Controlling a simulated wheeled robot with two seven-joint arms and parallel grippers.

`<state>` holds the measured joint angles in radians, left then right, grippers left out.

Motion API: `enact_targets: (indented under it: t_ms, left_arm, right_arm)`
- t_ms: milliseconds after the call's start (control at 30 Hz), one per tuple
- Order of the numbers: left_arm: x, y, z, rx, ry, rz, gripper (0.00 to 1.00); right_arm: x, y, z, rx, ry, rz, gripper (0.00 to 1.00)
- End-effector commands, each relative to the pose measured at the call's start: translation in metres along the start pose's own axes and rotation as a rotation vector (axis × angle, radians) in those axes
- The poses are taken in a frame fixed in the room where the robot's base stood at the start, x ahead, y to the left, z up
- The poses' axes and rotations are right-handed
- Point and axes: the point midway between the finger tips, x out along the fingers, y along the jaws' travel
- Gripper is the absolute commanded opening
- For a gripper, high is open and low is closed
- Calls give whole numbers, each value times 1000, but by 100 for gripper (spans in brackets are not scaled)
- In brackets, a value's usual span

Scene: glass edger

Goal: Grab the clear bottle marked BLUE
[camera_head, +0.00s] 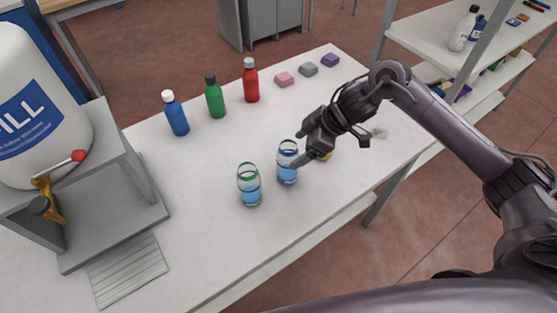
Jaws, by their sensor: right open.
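A clear bottle with a blue rim (288,176) and blue liquid stands upright on the white table (215,255). No wording on it can be read. My right gripper (299,148) comes in from the right, open, with its fingertips at the upper part of this bottle. I cannot tell whether they touch it. A similar clear bottle with a green rim (249,188) stands just left and nearer. My left gripper is not in view.
Blue (177,117), green (215,99) and red (251,83) bottles stand behind. Pink, grey and purple blocks (308,69) lie at the back right. A grey dispenser stand (140,208) with a large white container is at left. A yellow item (326,155) is mostly hidden beneath my right gripper.

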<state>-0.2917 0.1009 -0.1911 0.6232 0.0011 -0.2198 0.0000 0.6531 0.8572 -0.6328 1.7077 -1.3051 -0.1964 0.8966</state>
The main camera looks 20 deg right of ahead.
Motion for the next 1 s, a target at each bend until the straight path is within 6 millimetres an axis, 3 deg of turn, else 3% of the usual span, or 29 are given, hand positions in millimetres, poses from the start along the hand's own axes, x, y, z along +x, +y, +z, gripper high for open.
enact_targets:
  t_ms: [100,233,433,700,1000]
  left_arm:
    - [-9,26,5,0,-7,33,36]
    - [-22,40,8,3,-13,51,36]
    - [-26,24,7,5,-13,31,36]
    - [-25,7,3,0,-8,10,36]
    - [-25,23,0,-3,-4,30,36]
  right_arm:
    - [12,0,-3,1,1,-3,79]
    - [30,2,-7,2,2,-3,79]
    - [56,3,-5,-1,2,0,79]
    - [60,4,-4,-2,1,2,79]
    - [60,4,-4,-2,2,2,40]
